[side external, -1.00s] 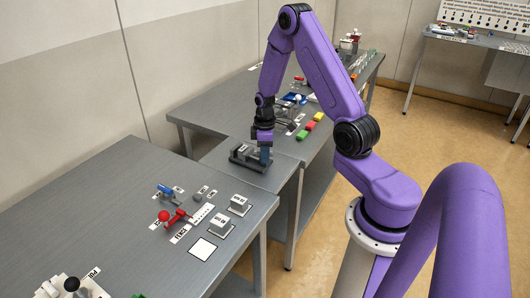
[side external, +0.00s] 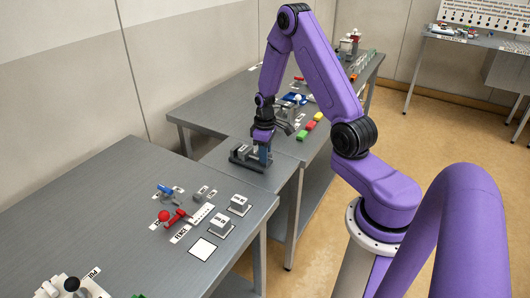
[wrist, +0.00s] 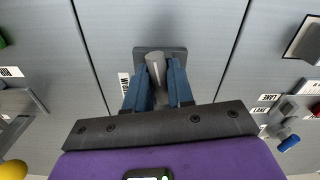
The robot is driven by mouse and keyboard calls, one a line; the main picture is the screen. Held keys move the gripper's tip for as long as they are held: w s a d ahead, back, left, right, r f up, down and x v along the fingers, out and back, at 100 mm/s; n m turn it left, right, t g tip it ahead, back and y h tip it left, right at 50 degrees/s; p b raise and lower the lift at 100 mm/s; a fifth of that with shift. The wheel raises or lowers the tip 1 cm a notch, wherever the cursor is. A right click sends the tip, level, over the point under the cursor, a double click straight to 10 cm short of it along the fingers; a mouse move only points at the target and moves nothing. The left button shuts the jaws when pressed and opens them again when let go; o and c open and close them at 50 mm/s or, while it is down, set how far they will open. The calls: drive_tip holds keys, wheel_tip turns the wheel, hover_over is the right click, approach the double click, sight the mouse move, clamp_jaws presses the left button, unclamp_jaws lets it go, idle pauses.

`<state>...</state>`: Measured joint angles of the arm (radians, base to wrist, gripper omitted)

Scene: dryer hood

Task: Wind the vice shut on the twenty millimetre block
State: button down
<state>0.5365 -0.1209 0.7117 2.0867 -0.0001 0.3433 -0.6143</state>
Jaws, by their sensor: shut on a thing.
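The vice (side external: 240,158) is a dark grey fixture near the front of the middle bench in the side view. My gripper (side external: 264,158) points down at its right end. A grey block-like piece (side external: 243,149) shows on the vice in the side view. I cannot tell whether it is the twenty millimetre block or a jaw, nor how wide the jaw gap is.
The near bench holds a red lever (side external: 178,218), a blue-handled piece (side external: 168,190) and grey blocks (side external: 220,224) on white mats. Bare bench top lies around the vice.

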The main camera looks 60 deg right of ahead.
drive_tip(key=shift+m, duration=0.5)
drive_tip(key=shift+m, duration=1.2)
drive_tip(key=shift+m, duration=1.2)
drive_tip(key=shift+m, duration=1.2)
